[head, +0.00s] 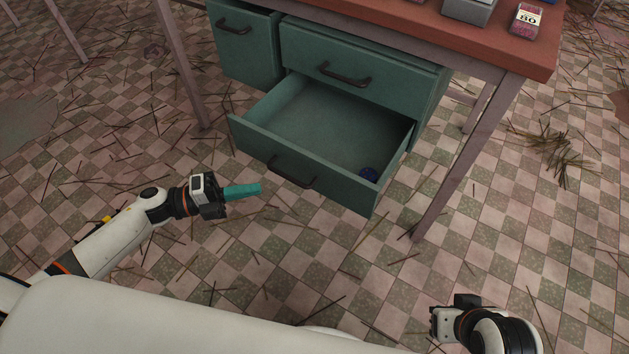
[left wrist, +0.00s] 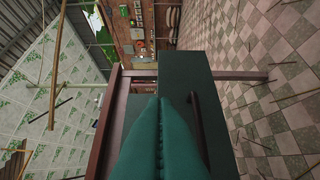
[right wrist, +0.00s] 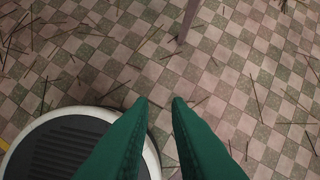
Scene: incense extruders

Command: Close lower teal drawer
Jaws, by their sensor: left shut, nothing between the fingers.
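The lower teal drawer (head: 270,168) is pulled well out of the cabinet under the table in the head view. My right gripper's teal fingers (right wrist: 160,102) are apart and empty over the floor in the right wrist view.
Above it, the upper teal drawer (head: 350,75) is shut, with another shut teal unit (head: 245,40) to its left. The wooden table (head: 430,33) stands over them, its right front leg (head: 468,155) beside the open drawer. Straw litters the checkered floor (head: 520,230).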

